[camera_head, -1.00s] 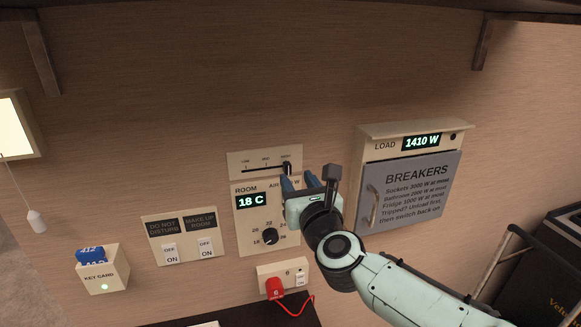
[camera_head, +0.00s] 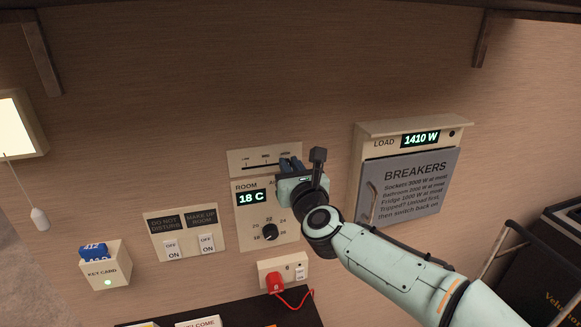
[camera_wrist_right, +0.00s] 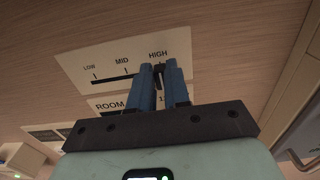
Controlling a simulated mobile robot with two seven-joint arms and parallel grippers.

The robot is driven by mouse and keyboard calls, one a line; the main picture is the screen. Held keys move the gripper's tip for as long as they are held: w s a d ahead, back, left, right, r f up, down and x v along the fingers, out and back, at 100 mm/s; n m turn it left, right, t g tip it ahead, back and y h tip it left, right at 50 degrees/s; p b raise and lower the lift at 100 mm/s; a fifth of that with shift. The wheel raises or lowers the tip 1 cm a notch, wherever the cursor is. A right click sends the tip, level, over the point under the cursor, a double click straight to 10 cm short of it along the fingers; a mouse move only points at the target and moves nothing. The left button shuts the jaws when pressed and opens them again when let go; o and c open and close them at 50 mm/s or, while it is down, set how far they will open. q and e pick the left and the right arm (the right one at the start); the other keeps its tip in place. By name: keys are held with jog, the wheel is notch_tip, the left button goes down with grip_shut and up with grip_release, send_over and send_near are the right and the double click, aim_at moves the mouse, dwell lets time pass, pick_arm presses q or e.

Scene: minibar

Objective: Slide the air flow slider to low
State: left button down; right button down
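The air flow slider panel (camera_head: 238,158) is a cream plate on the wall above the room thermostat panel (camera_head: 246,222). In the right wrist view the panel (camera_wrist_right: 100,62) reads LOW, MID and HIGH from left to right along a dark slot. The dark slider knob (camera_wrist_right: 158,69) stands at the HIGH end. My right gripper (camera_head: 290,164) is at this end of the panel. Its two blue fingers (camera_wrist_right: 161,72) flank the knob closely and look shut on it; the contact itself is partly hidden. My left gripper is not in view.
The thermostat dial (camera_head: 270,231) and a red plug (camera_head: 275,282) in a socket are below the gripper. The breaker box (camera_head: 407,185) juts out to the right. Switches (camera_head: 190,246) and the key card holder (camera_head: 105,267) are at lower left. The wall above is clear.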

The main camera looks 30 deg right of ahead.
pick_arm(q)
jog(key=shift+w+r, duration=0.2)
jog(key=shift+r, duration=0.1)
pick_arm(e)
jog(key=a, duration=0.3)
jog(key=w+a, duration=0.1)
jog(key=a, duration=0.2)
jog(key=w+a, duration=0.1)
jog(key=a, duration=0.2)
jog(key=shift+r, duration=0.1)
jog(key=shift+a, duration=0.1)
jog(key=c, duration=1.1)
grip_release()
jog(key=shift+w+a, duration=0.1)
jog(key=shift+s, duration=0.25)
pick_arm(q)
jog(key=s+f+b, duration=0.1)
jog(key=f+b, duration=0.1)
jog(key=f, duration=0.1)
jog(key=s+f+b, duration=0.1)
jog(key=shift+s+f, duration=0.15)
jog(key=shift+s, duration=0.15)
pick_arm(e)
jog(key=v, duration=1.3)
